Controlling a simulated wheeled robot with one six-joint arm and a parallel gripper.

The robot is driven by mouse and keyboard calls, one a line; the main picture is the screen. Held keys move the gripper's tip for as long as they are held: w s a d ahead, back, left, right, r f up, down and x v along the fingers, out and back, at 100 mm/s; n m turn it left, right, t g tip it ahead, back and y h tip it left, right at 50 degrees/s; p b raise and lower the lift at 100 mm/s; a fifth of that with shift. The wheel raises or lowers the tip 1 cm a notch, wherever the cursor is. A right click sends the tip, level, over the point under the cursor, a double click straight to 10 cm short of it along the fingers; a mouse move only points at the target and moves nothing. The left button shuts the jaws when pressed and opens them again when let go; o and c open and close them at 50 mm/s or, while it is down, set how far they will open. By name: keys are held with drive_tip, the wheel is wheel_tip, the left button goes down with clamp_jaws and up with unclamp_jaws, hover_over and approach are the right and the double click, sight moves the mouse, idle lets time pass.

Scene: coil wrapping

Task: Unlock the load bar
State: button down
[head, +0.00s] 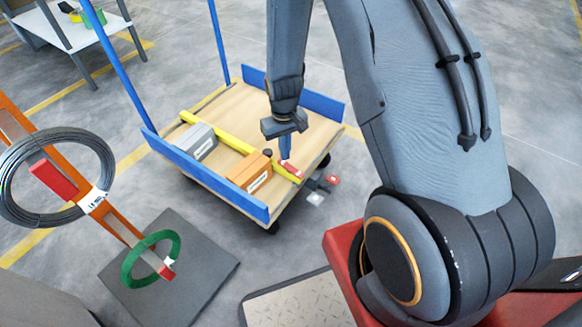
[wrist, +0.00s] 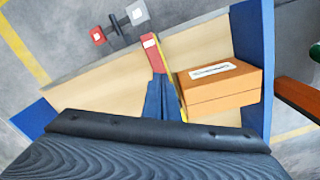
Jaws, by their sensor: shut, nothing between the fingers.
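The yellow load bar (head: 232,142) lies across the wooden deck of the cart (head: 235,108). A red lever (head: 291,169) with a pale mark sits at the bar's near right end. In the wrist view the red lever (wrist: 153,54) lies along the yellow bar (wrist: 171,73), just beyond my fingertips. My gripper (head: 285,156) points down with its blue fingers shut and empty, right at the lever. In the wrist view the closed fingers (wrist: 158,82) meet the lever's near end in the picture; I cannot tell whether they touch. The fingers hide part of the bar there.
An orange box (head: 249,171) and a grey box (head: 195,141) stand on the deck beside the bar. Blue side boards (head: 205,176) edge the cart. Red and grey pedals (head: 332,181) stick out at its right end. A rack with coils (head: 58,178) stands at left.

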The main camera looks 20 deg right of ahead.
sight(285, 164)
drive_tip(key=shift+f+b, duration=0.65)
drive_tip(key=shift+f, duration=1.05)
idle(0.9)
drive_tip(key=shift+r+p, duration=3)
drive_tip(key=shift+r, duration=0.55)
